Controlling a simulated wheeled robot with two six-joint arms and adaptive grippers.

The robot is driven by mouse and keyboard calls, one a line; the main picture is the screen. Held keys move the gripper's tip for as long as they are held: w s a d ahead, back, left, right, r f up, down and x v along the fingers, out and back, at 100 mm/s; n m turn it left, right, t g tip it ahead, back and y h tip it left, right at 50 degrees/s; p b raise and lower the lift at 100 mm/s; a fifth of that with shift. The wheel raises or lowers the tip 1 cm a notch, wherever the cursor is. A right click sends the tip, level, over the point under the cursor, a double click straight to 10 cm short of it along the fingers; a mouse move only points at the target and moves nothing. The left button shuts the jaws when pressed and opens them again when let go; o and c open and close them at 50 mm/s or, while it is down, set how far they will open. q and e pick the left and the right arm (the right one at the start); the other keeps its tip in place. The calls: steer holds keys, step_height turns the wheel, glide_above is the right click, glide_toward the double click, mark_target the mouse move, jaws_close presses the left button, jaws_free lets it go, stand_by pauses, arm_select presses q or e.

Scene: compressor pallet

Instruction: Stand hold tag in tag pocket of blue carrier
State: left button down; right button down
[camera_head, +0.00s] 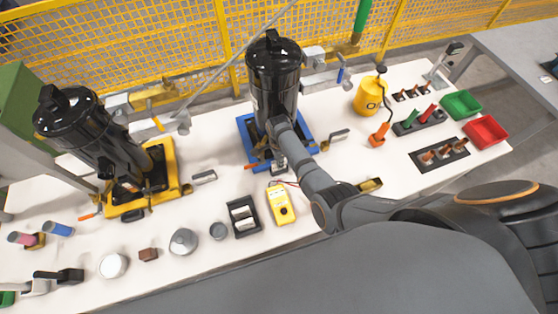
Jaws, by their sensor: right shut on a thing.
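The blue carrier (243,130) lies on the white bench with a tall black compressor (273,75) upright on it. My right arm reaches in from the lower right, over the carrier's front right part. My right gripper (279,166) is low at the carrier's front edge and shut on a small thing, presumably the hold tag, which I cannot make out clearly. The tag pocket is also not clear, as the arm and gripper cover that area. An orange-tipped part (251,167) shows at the carrier's front left. My left gripper is not in view.
A yellow carrier (168,190) with another black compressor stands at the left. A yellow meter (281,204) and a black tray (242,232) are close in front of my gripper. Racks, green bin (461,105) and red bin (485,131) are at right. Yellow mesh fence stands behind.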

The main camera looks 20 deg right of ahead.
steer(key=shift+f, duration=0.25)
steer(key=c, duration=1.3)
jaws_free()
steer(key=shift+o, duration=0.2)
steer(key=c, duration=0.4)
steer(key=shift+o, duration=0.2)
steer(key=shift+r, duration=0.15)
steer(key=shift+r+p, duration=3.45)
steer(key=shift+p, duration=0.2)
